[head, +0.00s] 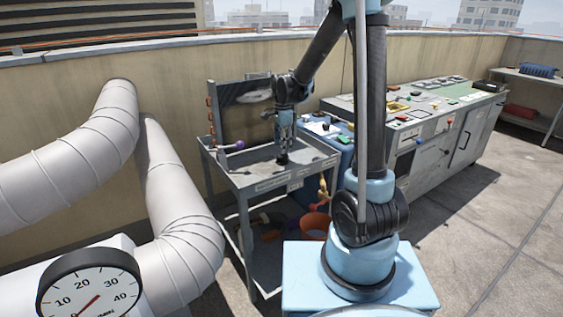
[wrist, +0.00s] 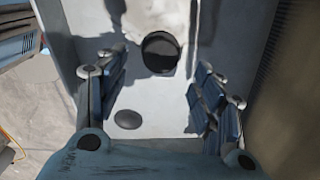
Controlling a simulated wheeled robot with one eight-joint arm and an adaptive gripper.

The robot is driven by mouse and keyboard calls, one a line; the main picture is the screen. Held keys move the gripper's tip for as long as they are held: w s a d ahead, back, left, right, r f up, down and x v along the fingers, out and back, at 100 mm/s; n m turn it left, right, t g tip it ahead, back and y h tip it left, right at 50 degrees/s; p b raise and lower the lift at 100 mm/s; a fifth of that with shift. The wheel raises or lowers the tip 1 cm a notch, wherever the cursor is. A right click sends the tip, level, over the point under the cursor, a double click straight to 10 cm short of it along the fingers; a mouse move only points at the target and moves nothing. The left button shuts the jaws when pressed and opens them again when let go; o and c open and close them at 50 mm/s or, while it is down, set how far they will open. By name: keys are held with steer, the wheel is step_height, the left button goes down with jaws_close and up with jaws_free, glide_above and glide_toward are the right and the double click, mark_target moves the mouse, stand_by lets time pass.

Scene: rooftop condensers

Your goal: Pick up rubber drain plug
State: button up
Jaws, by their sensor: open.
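A dark round thing, which looks like the rubber drain plug (wrist: 160,52), shows in the wrist view on the grey cart top. My gripper (wrist: 157,78) is open, with one finger on each side of the picture. The plug lies between and slightly beyond the fingertips, with no visible contact. In the head view my gripper (head: 284,150) points down over the cart top (head: 262,182), and a small dark shape shows at its tips. I cannot tell the exact height gap.
A flat dark grey disc (wrist: 128,119) lies near the plug. A dark panel (head: 245,105) stands at the cart's back. A control console (head: 420,112) is to the right. An orange bucket (head: 315,226) sits below.

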mark_target(282, 155)
steer(key=shift+a+f, duration=0.15)
steer(key=shift+f, duration=2.5)
steer(key=shift+s, duration=0.1)
steer(key=c, duration=1.2)
steer(key=shift+r, duration=0.1)
steer(key=shift+c, duration=0.2)
